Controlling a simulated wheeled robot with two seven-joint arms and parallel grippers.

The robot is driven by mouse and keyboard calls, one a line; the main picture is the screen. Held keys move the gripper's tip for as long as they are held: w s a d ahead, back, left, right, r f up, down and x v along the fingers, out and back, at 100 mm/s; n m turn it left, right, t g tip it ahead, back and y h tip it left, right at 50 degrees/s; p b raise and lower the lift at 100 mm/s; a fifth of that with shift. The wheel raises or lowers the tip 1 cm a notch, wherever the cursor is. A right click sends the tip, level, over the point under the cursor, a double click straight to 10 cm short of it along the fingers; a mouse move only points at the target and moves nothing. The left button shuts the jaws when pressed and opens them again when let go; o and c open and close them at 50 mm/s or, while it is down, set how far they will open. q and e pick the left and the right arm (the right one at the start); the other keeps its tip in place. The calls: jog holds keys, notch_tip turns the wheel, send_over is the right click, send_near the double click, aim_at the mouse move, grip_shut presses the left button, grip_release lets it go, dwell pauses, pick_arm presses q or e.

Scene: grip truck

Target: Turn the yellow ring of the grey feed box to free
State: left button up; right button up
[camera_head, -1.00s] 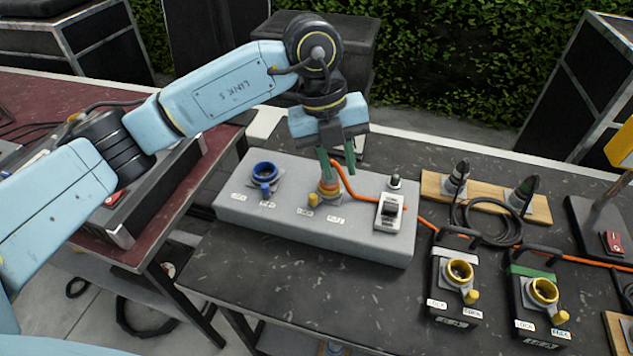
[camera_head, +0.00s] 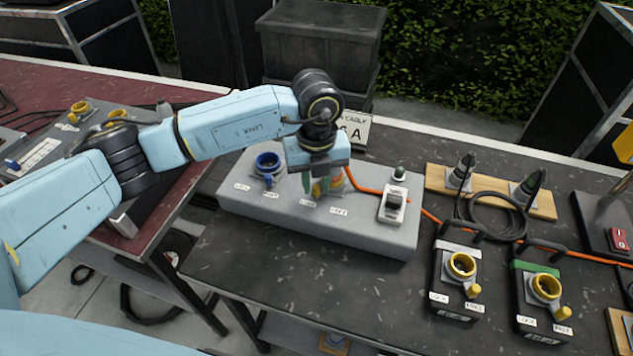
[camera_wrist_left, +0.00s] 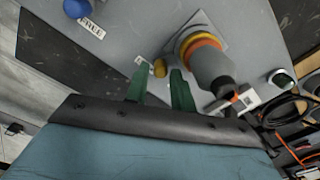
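The grey feed box (camera_head: 365,232) lies on the dark table and carries a blue ring socket (camera_head: 268,165) and an outlet with the yellow ring (camera_wrist_left: 203,42). A plug with an orange cable (camera_head: 365,188) stands in the yellow-ringed outlet. The ring's yellow knob (camera_wrist_left: 160,68) shows in the left wrist view beside a small label, between the tips of my left gripper (camera_wrist_left: 160,75). The green fingers are apart, one on either side of the knob; contact cannot be told. In the head view my left gripper (camera_head: 319,188) hides most of the ring. My right gripper is out of view.
A switch (camera_head: 393,204) sits on the box's right end. Two black boxes with yellow rings (camera_head: 462,265) (camera_head: 545,287) stand to the right. A coiled black cable (camera_head: 495,218) lies by a wooden board (camera_head: 437,183). The table in front of the feed box is clear.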

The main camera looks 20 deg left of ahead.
pick_arm(q)
jog(key=shift+f, duration=0.4)
jog(key=shift+c, duration=0.4)
grip_shut()
jog(key=shift+d, duration=0.1)
jog(key=shift+s+d+n+p, duration=0.15)
jog(key=shift+d+n+p, duration=0.25)
jog(key=shift+n, duration=0.5)
jog(key=n, duration=0.1)
jog(key=d+n+p, duration=0.1)
jog(key=n, duration=0.1)
jog(key=shift+s+d+r+n, duration=0.1)
jog(key=shift+d+n, duration=0.15)
jog(key=shift+n, duration=0.05)
jog(key=shift+w+d+n+p, duration=0.15)
jog(key=shift+d+n+p, duration=0.4)
jog(key=shift+n, duration=0.55)
jog(key=shift+w+d+n+p, duration=0.1)
jog(key=shift+d+n+p, duration=0.4)
jog(key=shift+n, duration=0.6)
